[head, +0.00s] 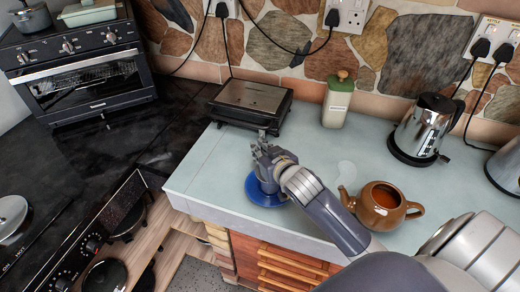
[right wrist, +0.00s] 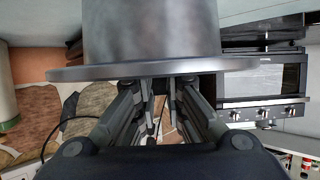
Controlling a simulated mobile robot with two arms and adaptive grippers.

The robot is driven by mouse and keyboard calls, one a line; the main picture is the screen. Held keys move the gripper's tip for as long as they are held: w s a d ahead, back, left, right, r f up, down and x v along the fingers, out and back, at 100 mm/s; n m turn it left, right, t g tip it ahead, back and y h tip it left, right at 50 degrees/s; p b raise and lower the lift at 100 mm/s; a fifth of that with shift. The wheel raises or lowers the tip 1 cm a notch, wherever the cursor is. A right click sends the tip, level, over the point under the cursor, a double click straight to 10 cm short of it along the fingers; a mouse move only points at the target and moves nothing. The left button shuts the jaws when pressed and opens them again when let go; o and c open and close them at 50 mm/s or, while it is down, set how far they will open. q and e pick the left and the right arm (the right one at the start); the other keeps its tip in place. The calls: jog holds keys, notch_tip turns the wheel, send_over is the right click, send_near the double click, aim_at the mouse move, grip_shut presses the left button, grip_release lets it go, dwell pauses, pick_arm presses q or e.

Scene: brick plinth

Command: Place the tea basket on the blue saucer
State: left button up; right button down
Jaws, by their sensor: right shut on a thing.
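The blue saucer (head: 262,198) lies near the front left edge of the pale blue worktop. My right arm partly covers it. My right gripper (head: 259,142) is above and just behind the saucer in the head view. In the right wrist view its fingers (right wrist: 160,100) are shut on the tea basket (right wrist: 150,30), a grey metal cylinder with a flat rim, seen very close. In the head view the basket is mostly hidden by the gripper, and I cannot make out its outline. The basket appears held off the saucer. My left gripper is out of view.
A brown teapot (head: 385,205) with tea inside stands open to the right. A black grill (head: 252,103), a cream canister (head: 337,100) and a kettle (head: 420,128) stand behind on the pale worktop (head: 205,165). A toaster oven (head: 85,80) is at the left.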

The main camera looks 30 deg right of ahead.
jog(key=c, duration=1.7)
grip_release()
jog(key=shift+r, duration=0.1)
jog(key=shift+s, duration=0.2)
jog(key=b+v, duration=0.1)
jog(key=v, duration=1)
jog(key=shift+s+r+b, duration=0.1)
jog(key=shift+s+b, duration=0.15)
jog(key=shift+b, duration=0.1)
